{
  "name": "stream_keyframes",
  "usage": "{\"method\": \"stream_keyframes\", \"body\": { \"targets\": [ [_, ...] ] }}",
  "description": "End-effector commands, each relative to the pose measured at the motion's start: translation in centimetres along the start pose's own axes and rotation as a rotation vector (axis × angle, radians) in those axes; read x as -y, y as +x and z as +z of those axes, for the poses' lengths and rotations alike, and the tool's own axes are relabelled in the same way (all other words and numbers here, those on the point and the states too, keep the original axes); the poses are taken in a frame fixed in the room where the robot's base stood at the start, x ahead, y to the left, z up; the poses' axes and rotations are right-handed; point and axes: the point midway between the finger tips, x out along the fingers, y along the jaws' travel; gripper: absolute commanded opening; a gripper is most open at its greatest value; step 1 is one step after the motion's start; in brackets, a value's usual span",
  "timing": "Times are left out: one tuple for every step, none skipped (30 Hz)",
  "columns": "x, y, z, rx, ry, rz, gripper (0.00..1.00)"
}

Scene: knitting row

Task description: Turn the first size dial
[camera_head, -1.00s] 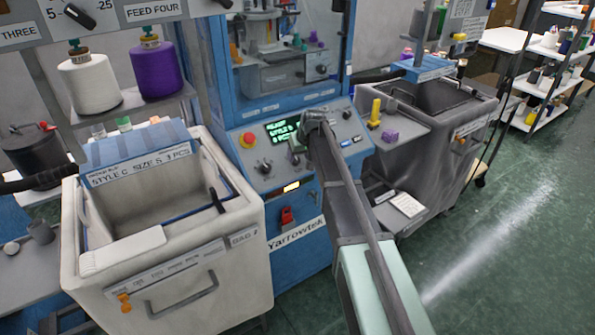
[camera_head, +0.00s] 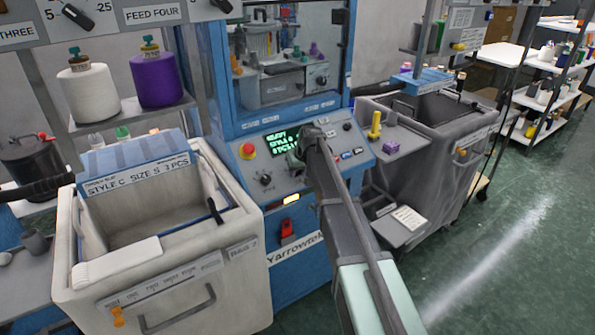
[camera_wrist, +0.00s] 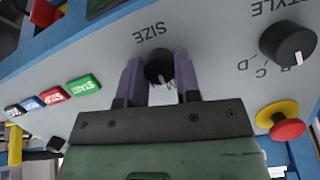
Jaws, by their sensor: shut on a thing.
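The size dial (camera_wrist: 159,68) is a black round knob with a white pointer line, beside the word SIZE on the grey panel. The wrist view shows it upside down. My gripper (camera_wrist: 158,78) has its two purple-grey fingers on either side of the dial and is shut on it. The tick marks next to the dial are partly covered. In the head view my gripper (camera_head: 296,160) is at the panel below the green display (camera_head: 283,143), and my arm and gripper hide the size dial.
The style dial (camera_wrist: 288,43) is beside it, with a red stop button (camera_wrist: 288,128) on a yellow base close by. Coloured push buttons (camera_wrist: 84,87) line the panel's other side. A white bin (camera_head: 240,270) stands left of the machine, a grey bin (camera_head: 430,150) right.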

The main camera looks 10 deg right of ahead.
Motion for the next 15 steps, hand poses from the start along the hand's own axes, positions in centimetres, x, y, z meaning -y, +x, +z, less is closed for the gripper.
{"method": "stream_keyframes", "body": {
  "targets": [
    [0.01,0.00,0.05,0.000,-0.011,0.004,0.07],
    [0.02,0.01,0.05,0.000,-0.020,0.006,0.07],
    [0.03,0.01,0.06,-0.001,-0.036,0.010,0.07],
    [0.05,0.01,0.07,-0.001,-0.049,0.013,0.07],
    [0.07,0.01,0.08,-0.001,-0.063,0.017,0.07],
    [0.09,0.02,0.09,-0.002,-0.085,0.022,0.07],
    [0.10,0.02,0.10,-0.003,-0.103,0.027,0.07],
    [0.11,0.02,0.11,-0.003,-0.123,0.033,0.07],
    [0.12,0.03,0.12,-0.004,-0.151,0.040,0.07],
    [0.14,0.03,0.12,-0.006,-0.172,0.046,0.07],
    [0.15,0.03,0.12,-0.007,-0.196,0.052,0.07],
    [0.16,0.04,0.14,-0.008,-0.228,0.061,0.07],
    [0.16,0.04,0.15,-0.008,-0.252,0.068,0.07],
    [0.16,0.05,0.17,-0.009,-0.277,0.074,0.07],
    [0.18,0.05,0.19,-0.010,-0.311,0.083,0.07]
  ]
}}
